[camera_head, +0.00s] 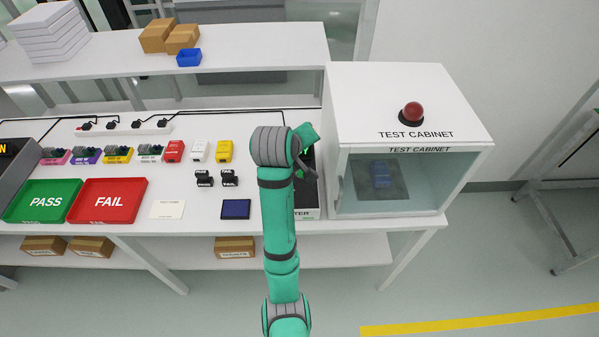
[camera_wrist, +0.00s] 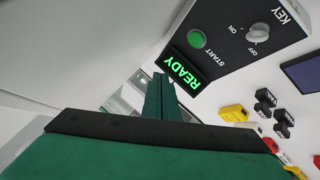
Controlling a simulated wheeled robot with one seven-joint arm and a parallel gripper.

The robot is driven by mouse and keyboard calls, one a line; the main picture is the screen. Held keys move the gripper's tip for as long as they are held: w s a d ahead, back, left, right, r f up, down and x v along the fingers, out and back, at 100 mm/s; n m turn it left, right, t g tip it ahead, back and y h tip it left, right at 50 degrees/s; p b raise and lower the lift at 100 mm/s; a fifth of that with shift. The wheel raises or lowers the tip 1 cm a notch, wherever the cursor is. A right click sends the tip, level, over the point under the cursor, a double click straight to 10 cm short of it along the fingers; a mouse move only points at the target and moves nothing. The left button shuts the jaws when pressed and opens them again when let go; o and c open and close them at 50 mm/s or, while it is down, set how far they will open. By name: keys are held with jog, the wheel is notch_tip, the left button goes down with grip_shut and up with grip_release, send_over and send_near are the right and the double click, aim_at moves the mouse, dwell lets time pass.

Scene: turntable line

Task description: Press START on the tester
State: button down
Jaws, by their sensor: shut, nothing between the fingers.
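The tester (camera_wrist: 222,57) is a dark-faced box. In the wrist view it shows a round green START button (camera_wrist: 197,39), a lit green READY display (camera_wrist: 184,74) and a grey KEY knob (camera_wrist: 258,33) with ON and OFF marks. In the head view my arm hides most of the tester (camera_head: 309,213), beside the test cabinet. My gripper (camera_wrist: 163,77) is shut and empty. Its fingers appear just left of the READY display in the wrist view, apart from the START button. I cannot tell their height over the panel.
The white test cabinet (camera_head: 343,85) with a red dome lamp (camera_head: 411,112) stands close on the right. Left are a dark blue pad (camera_head: 236,209), black parts (camera_head: 204,179) and red FAIL (camera_head: 107,201) and green PASS (camera_head: 43,201) trays.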

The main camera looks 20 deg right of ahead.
aim_at(300, 176)
jog(key=shift+f, duration=0.1)
jog(key=shift+d+f, duration=0.1)
jog(key=shift+f, duration=4.25)
jog(key=shift+s, duration=0.1)
jog(key=shift+w, duration=0.25)
jog(key=shift+s+d, duration=0.25)
jog(key=shift+a, duration=0.55)
jog(key=shift+d, duration=0.25)
